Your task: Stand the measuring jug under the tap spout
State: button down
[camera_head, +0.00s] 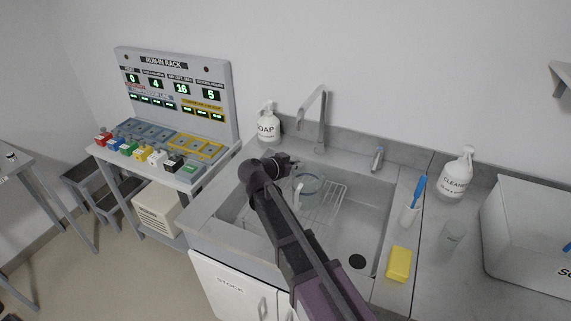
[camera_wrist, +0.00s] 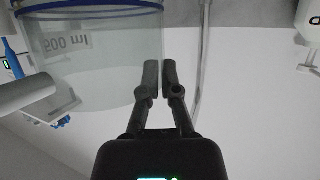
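The measuring jug (camera_head: 312,184) is clear with a blue rim and shows over the wire rack in the sink, right of my gripper (camera_head: 294,163). I cannot tell whether it touches the rack. In the wrist view the jug (camera_wrist: 105,70) fills the upper left, with a 500 ml mark. My gripper's fingers (camera_wrist: 159,78) are close together at the jug's right edge, with its thin wall seemingly between them. The grey tap (camera_head: 321,120) stands behind the sink, its spout bent to the left and down, above and behind the jug. My arm hides part of the sink.
A soap bottle (camera_head: 268,126) stands left of the tap. A lever (camera_head: 377,158) is to its right. A yellow sponge (camera_head: 399,264), brush cup (camera_head: 409,216), tumbler (camera_head: 452,235) and cleaner bottle (camera_head: 457,175) line the right side. The sink's right part is clear.

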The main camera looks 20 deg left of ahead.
jog(key=w+a, duration=0.3)
jog(key=shift+w+a+f, duration=0.25)
jog(key=shift+w, duration=0.15)
jog(key=shift+w+a+f+b, duration=0.15)
jog(key=shift+f+b, duration=0.45)
jog(key=shift+b, duration=0.1)
jog(key=shift+w+a+f+b, duration=0.1)
jog(key=shift+w+f+b, duration=0.1)
jog(key=shift+f+b, duration=0.45)
jog(key=shift+w+a+f+b, duration=0.15)
jog(key=shift+f+b, duration=0.45)
jog(key=shift+b, duration=0.1)
jog(key=shift+f, duration=0.1)
jog(key=c, duration=0.8)
grip_release()
jog(key=shift+r, duration=0.2)
